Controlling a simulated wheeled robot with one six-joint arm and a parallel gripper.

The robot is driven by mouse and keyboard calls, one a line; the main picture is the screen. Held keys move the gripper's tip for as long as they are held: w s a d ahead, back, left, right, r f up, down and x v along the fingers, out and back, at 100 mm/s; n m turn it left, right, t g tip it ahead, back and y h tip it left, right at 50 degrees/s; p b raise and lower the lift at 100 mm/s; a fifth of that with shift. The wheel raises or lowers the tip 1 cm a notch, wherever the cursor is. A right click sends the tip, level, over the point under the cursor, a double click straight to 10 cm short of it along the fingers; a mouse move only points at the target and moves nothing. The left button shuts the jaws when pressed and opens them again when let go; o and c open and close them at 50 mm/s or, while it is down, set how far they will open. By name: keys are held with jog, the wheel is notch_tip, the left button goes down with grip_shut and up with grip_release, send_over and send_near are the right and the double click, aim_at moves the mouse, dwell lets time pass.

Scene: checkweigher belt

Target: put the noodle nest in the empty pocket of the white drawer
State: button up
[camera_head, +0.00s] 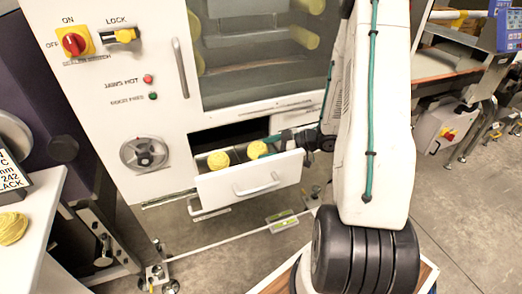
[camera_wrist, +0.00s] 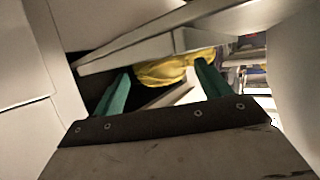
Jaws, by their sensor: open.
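The white drawer (camera_head: 232,184) is pulled out of the white machine. Two yellow noodle nests show in it in the head view, a left one (camera_head: 219,160) and a right one (camera_head: 257,149). A third yellow noodle nest (camera_head: 12,228) lies on the pale surface at the far left. My gripper (camera_head: 271,141) reaches in over the drawer from the right, at the right nest. In the wrist view, the green fingers stand apart with a yellow nest (camera_wrist: 162,73) beyond and between their tips. Contact cannot be told. The drawer's right end is partly hidden, and no empty pocket shows clearly.
The machine's body (camera_head: 115,85) and glass window (camera_head: 262,50) rise just above the drawer. The drawer's front handle (camera_head: 257,185) sticks out. In the wrist view, pale panels lie close around the fingers. Open floor lies below the drawer.

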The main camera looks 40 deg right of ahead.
jog(key=v, duration=0.8)
jog(key=shift+s+d, duration=0.25)
jog(key=shift+s, duration=0.05)
jog(key=shift+r, duration=0.1)
dwell(0.5)
